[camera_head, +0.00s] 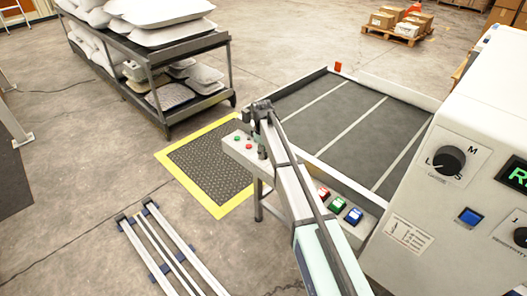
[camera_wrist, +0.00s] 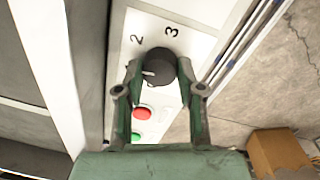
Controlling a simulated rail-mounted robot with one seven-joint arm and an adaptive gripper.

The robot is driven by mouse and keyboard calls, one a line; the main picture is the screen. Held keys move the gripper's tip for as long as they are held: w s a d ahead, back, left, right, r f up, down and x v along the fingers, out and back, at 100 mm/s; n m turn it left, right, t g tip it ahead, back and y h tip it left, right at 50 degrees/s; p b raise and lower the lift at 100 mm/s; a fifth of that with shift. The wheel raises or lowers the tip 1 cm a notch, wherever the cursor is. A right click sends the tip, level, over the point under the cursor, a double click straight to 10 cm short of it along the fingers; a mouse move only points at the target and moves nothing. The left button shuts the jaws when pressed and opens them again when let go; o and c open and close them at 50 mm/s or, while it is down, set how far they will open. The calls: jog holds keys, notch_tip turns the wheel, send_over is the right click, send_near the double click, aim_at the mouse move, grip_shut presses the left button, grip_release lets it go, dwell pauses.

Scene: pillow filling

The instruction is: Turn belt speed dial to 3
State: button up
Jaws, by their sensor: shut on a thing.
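The belt speed dial (camera_wrist: 160,64) is a round black knob on a white panel (camera_wrist: 196,42). In the wrist view, the numerals 2 and 3 are printed beyond it. A short white mark shows on the dial's left side, on neither visible numeral. My gripper (camera_wrist: 158,72) has one finger on each side of the dial and is shut on it. In the head view my gripper (camera_head: 262,112) is at the left end of the conveyor's control strip (camera_head: 285,176) and hides the dial there.
A red button (camera_wrist: 143,113) and a green button (camera_wrist: 136,136) sit close to the dial, between my fingers. The grey conveyor belt (camera_head: 335,115) lies alongside the strip. A rack with pillows (camera_head: 165,37) stands at the upper left. A yellow-edged floor mat (camera_head: 186,152) is beside the strip.

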jog(key=m, duration=0.4)
jog(key=shift+m+p, duration=0.3)
jog(key=shift+p, duration=0.05)
jog(key=m, duration=0.5)
jog(key=shift+m+p, duration=0.3)
jog(key=m, duration=0.4)
jog(key=shift+g, duration=0.3)
jog(key=m, duration=0.5)
jog(key=shift+m+p, duration=0.3)
jog(key=shift+m, duration=0.1)
jog(key=o, duration=1.1)
jog(key=shift+f, duration=0.1)
jog(key=shift+o, duration=0.2)
jog(key=shift+w, duration=0.1)
